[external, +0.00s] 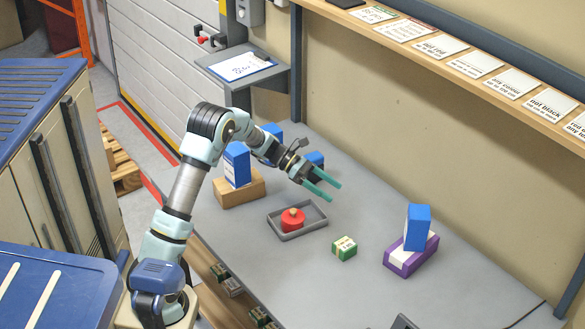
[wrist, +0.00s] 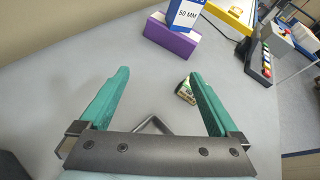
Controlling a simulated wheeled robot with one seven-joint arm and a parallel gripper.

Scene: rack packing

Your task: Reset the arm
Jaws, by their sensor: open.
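My gripper (external: 325,188) is open and empty, with teal fingers held above the grey table (external: 350,290). In the wrist view my gripper (wrist: 158,95) shows its two fingers wide apart with nothing between them. My arm reaches over the table from the left. Below and beside the fingers is a grey tray (external: 287,237) with a red round object (external: 293,229) with a yellowish top in it. The tray shows only as a corner (wrist: 153,122) in the wrist view.
A green-and-white box (external: 344,247) stands right of the tray. A blue box (external: 417,226) stands on a purple box (external: 410,257) at the right. Another blue box (external: 237,163) stands on a brown box (external: 240,190) beside my arm. The table's front middle is clear.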

